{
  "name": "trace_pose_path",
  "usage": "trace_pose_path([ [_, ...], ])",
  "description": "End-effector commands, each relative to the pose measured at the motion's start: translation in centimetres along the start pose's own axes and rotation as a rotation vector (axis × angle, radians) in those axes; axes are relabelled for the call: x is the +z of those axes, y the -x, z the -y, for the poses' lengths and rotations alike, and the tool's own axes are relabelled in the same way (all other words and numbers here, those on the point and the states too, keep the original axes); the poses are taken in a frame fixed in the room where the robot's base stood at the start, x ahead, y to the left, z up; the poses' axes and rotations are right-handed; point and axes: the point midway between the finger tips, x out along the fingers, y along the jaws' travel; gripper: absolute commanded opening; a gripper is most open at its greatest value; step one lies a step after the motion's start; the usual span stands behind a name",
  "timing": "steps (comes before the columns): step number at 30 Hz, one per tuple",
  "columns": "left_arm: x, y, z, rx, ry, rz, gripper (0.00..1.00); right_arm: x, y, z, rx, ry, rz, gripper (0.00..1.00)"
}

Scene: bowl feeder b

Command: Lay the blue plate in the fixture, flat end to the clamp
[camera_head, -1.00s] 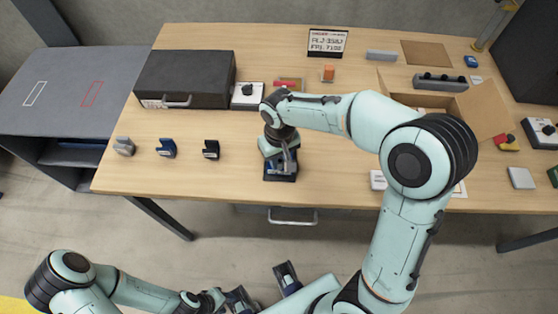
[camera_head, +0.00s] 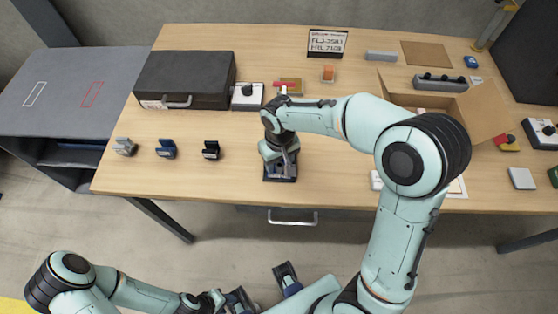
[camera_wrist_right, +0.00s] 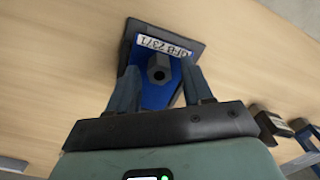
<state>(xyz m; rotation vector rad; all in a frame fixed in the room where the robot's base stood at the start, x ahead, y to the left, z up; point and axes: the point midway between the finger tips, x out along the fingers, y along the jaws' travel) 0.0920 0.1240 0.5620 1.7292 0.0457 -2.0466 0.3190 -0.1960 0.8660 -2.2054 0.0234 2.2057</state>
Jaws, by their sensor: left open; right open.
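The blue plate (camera_wrist_right: 160,90) shows in the right wrist view, within the outline of a dark base (camera_wrist_right: 196,36), which I take as the fixture. The plate carries a white printed label and a grey hexagonal post. My right gripper (camera_wrist_right: 160,82) is open, with one finger on each side of the plate; finger contact cannot be told. In the head view the right gripper (camera_head: 284,158) is over the dark fixture (camera_head: 280,179) and hides much of it. The flat end and clamp cannot be made out. My left gripper (camera_head: 262,285) is open, low at the bottom, away from the table.
Three small holders, grey (camera_head: 124,146), blue (camera_head: 166,148) and black (camera_head: 211,150), stand left of the fixture. A dark case (camera_head: 185,78) is behind them. An open cardboard box (camera_head: 484,108) stands at right. Table left of the fixture is partly clear.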

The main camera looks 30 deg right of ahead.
Motion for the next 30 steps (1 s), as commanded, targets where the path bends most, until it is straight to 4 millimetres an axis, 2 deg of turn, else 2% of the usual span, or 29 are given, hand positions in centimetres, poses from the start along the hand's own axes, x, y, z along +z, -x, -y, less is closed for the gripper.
trace_pose_path([
  [5, -0.1, 0.5, -0.2, 0.001, -0.001, -0.002, 0.43, -0.1, 3.0, 0.0, -0.002, -0.001, -0.007, 0.51],
  [12, -0.2, 1.3, -0.5, 0.002, -0.002, -0.005, 0.43, -0.1, 8.3, 0.0, -0.002, -0.001, -0.006, 0.51],
  [16, -0.2, 1.6, -0.7, 0.002, -0.002, -0.006, 0.43, -0.1, 10.4, 0.0, -0.001, 0.000, -0.005, 0.51],
  [21, -0.2, 1.8, -0.7, 0.003, -0.003, -0.007, 0.43, 0.0, 11.8, 0.0, -0.001, 0.001, -0.003, 0.51],
  [30, -0.2, 1.8, -0.7, 0.002, -0.003, -0.007, 0.43, 0.0, 12.0, 0.0, 0.000, 0.000, -0.001, 0.51],
])
